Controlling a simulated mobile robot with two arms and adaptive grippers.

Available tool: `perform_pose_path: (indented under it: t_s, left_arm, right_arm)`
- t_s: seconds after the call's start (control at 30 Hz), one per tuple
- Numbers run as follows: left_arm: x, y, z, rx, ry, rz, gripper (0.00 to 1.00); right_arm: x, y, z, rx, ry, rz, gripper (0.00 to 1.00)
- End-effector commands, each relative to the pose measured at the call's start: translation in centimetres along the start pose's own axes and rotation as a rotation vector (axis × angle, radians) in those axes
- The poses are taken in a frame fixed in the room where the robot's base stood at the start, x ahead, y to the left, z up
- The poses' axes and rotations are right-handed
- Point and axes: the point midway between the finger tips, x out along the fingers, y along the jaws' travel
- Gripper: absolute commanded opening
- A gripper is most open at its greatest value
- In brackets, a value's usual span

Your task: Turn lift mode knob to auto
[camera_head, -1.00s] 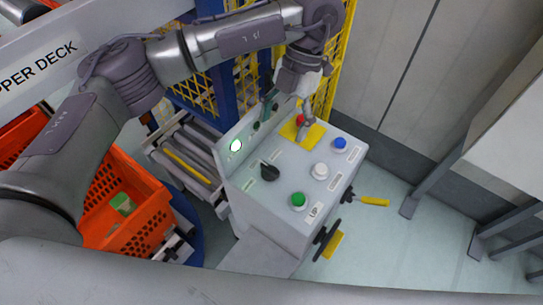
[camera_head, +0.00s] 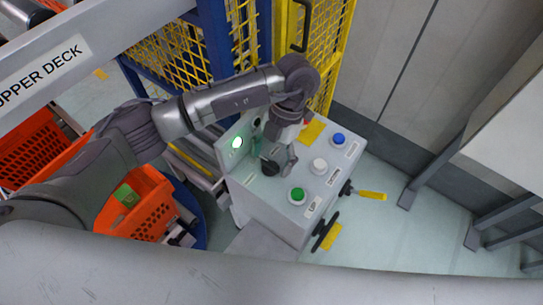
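The control box (camera_head: 262,199) stands in the middle of the head view. Its black knob (camera_head: 270,167) sits on the sloped top panel near the left side. My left gripper (camera_head: 276,162) hangs over the panel with its fingers spread, one on each side of the knob or close to it. Contact with the knob cannot be made out. The knob's label and pointer are too small or too covered to read. My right gripper is not in view.
Near the knob are a green button (camera_head: 297,195), a white button (camera_head: 318,166) and a blue button (camera_head: 338,139). A red button on a yellow plate (camera_head: 312,132) is partly behind my gripper. Orange totes (camera_head: 147,201) stand left. Yellow mesh fencing (camera_head: 327,50) rises behind.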

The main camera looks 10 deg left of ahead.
Motion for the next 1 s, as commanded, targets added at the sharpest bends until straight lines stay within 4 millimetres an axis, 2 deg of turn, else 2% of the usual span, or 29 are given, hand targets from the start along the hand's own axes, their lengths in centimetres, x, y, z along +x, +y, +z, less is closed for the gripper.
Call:
perform_pose_path:
  t_s: [0.03,0.3,0.37,0.67,1.0]
  left_arm:
    - [0.0,0.0,0.0,0.000,0.000,0.000,0.72]
    - [0.0,0.0,0.0,0.000,0.000,0.000,0.28]
    - [0.0,0.0,0.0,0.000,0.000,0.000,0.19]
    - [0.1,0.0,0.1,0.043,-0.003,0.019,0.19]
    - [0.4,-0.1,0.3,0.255,-0.005,0.110,0.19]
  right_arm:
    - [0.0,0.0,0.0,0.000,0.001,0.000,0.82]
    - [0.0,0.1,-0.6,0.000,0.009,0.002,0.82]
    - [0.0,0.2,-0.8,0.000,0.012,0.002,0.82]
    - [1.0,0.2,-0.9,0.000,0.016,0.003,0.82]
    - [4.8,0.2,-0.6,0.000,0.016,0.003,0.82]
